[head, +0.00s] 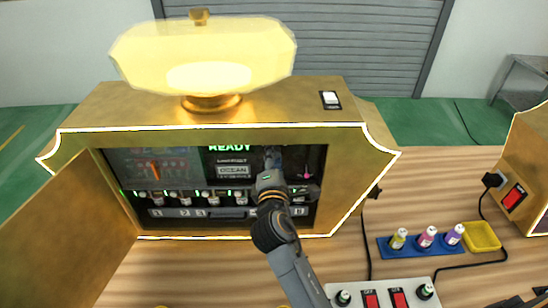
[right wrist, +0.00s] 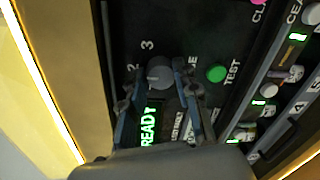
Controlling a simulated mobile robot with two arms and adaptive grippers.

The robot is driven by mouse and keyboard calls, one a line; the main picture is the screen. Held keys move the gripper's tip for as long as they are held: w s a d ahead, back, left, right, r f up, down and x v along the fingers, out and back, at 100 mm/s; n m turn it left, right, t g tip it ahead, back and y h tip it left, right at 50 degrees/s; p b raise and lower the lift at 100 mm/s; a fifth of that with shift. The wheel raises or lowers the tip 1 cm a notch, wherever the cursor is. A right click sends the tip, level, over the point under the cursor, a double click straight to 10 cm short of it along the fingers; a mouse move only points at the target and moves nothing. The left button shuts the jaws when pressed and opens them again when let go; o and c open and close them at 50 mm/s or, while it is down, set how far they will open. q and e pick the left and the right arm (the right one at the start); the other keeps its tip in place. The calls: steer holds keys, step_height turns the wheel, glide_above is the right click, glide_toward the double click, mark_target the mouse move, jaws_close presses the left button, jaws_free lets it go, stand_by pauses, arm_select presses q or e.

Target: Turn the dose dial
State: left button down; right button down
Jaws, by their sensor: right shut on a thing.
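The dose dial (right wrist: 160,74) is a round grey knob on the black panel in the right wrist view, with the numbers 2 and 3 printed beside it. My right gripper (right wrist: 156,72) has a finger on each side of the dial and is shut on it. In the head view my right gripper (head: 272,162) reaches up to the panel inside the open gold machine (head: 350,150) and hides the dial. A green READY display (head: 230,147) is lit left of the gripper. My left gripper is not in view.
A green TEST button (right wrist: 216,74) sits close to the gripper's right finger. An open gold door (head: 80,225) stands at the left. A blue rack (head: 412,250) with small bottles, a yellow tray (head: 482,237) and a white switch box (head: 385,290) lie on the wooden table at the right.

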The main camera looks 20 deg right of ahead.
stand_by(0.5)
steer(key=c, duration=1)
jaws_free()
